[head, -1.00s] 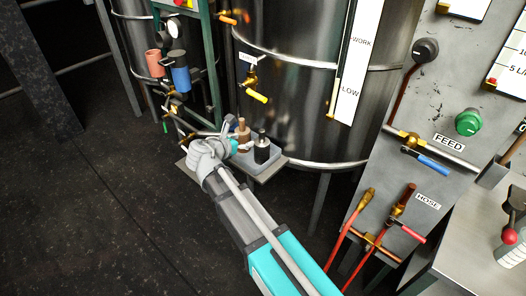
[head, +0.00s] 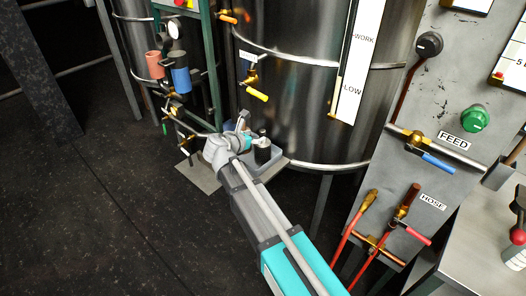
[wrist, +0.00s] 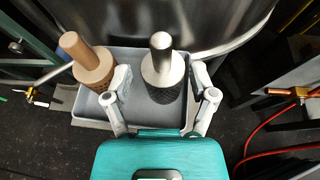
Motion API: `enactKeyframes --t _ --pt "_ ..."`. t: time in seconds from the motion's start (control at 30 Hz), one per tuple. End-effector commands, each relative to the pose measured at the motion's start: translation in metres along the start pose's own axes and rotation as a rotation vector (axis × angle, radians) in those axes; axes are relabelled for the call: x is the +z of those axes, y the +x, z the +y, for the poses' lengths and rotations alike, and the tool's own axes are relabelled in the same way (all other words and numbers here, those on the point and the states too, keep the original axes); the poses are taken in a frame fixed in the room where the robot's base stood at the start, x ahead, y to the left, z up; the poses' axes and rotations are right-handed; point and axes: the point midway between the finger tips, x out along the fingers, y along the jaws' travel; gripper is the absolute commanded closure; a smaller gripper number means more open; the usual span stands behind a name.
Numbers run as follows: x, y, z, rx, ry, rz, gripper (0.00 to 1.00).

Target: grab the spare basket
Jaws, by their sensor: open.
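Two basket-like pieces stand upright in a shallow grey tray (wrist: 143,119). One has a dark mesh body and a pale metal handle (wrist: 161,62); the other is copper-brown with a knob handle (wrist: 91,66). Which one is the spare I cannot tell. My gripper (wrist: 160,82) is open, with its fingers on either side of the dark basket; contact is not clear. The copper one stands outside the left finger. In the head view my gripper (head: 243,128) is over the tray (head: 262,168), the dark basket (head: 262,151) shows beside it, and the copper one is mostly hidden.
A large steel tank (head: 290,90) rises right behind the tray. Valves and a blue cup (head: 180,80) are at the left. A panel with FEED and HOSE valves (head: 430,163) and red hoses stands at the right. The dark floor at the left is clear.

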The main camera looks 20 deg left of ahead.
Motion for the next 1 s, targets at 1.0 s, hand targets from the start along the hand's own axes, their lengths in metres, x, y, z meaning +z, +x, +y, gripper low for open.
enactKeyframes --t 1.0 --pt "-0.001 0.051 -0.003 -0.002 0.001 0.0 0.26"
